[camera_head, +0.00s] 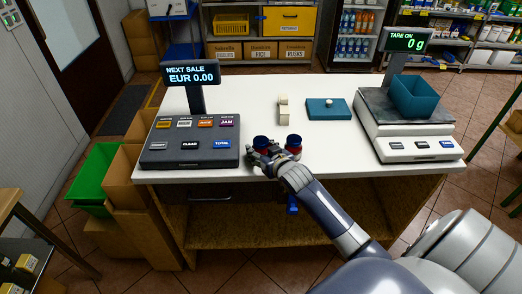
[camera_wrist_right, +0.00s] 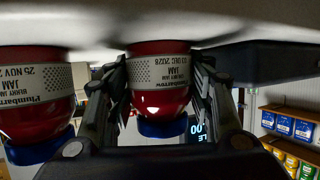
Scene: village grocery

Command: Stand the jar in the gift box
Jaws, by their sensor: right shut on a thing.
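Two red jam jars with blue lids are near the front edge of the white counter. My right gripper (camera_head: 262,156) is shut on the left jar (camera_head: 262,141); in the right wrist view, this jar (camera_wrist_right: 160,80) is between both fingers, its white label showing. It looks upright, on or very near the counter. The other jar (camera_head: 294,142) stands close beside it and also shows in the right wrist view (camera_wrist_right: 35,100). An open teal box (camera_head: 418,98), apparently the gift box, sits on the scale at the right. My left gripper is not in view.
A flat teal piece (camera_head: 328,110) with a pale knob and a cream object (camera_head: 284,108) lie mid-counter. The till (camera_head: 190,143) is at left, the scale (camera_head: 408,145) at right. The counter (camera_head: 338,150) is clear between the jars and scale.

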